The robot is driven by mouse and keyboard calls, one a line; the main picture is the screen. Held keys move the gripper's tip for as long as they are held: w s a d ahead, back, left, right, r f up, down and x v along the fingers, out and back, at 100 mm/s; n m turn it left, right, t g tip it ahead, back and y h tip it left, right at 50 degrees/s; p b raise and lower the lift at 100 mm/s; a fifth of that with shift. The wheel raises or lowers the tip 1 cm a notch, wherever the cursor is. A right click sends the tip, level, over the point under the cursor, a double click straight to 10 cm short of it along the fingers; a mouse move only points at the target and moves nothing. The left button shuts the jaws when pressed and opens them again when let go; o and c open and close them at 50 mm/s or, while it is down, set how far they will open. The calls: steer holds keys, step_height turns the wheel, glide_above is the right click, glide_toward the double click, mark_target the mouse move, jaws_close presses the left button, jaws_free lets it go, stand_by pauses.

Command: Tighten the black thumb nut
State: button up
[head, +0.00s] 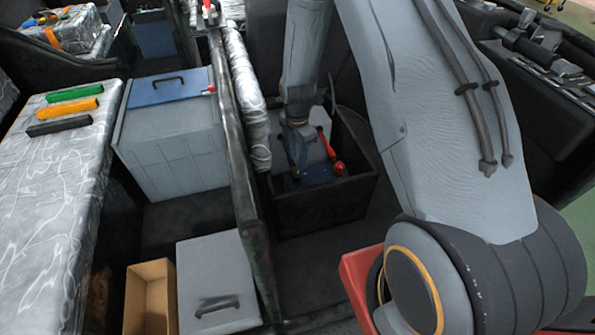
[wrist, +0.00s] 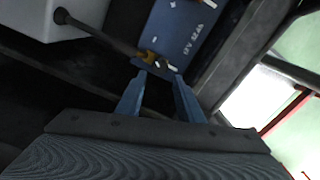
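A blue battery top (wrist: 178,30) with white print, reading something like 12V 45Ah, shows in the wrist view. A small brass-coloured terminal clamp (wrist: 147,57) sits at its near edge, with a dark cable running to it from the left. I cannot make out the black thumb nut clearly. My gripper (wrist: 160,77) has its two blue fingers apart, tips just short of the clamp, with nothing visibly held. In the head view the blue battery (head: 318,172) sits in a black box, with a red terminal part (head: 338,167) on its right. My arm hides much of it.
The black box (head: 320,208) has raised walls around the battery. A dark rail (head: 240,150) and a silver wrapped tube (head: 248,100) run along its left. A grey case (head: 170,140), a grey lidded box (head: 215,280) and an open cardboard box (head: 150,300) stand further left.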

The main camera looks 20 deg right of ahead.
mark_target(297, 174)
steer(key=shift+f+p, duration=0.55)
steer(key=shift+f, duration=3.35)
steer(key=c, duration=0.8)
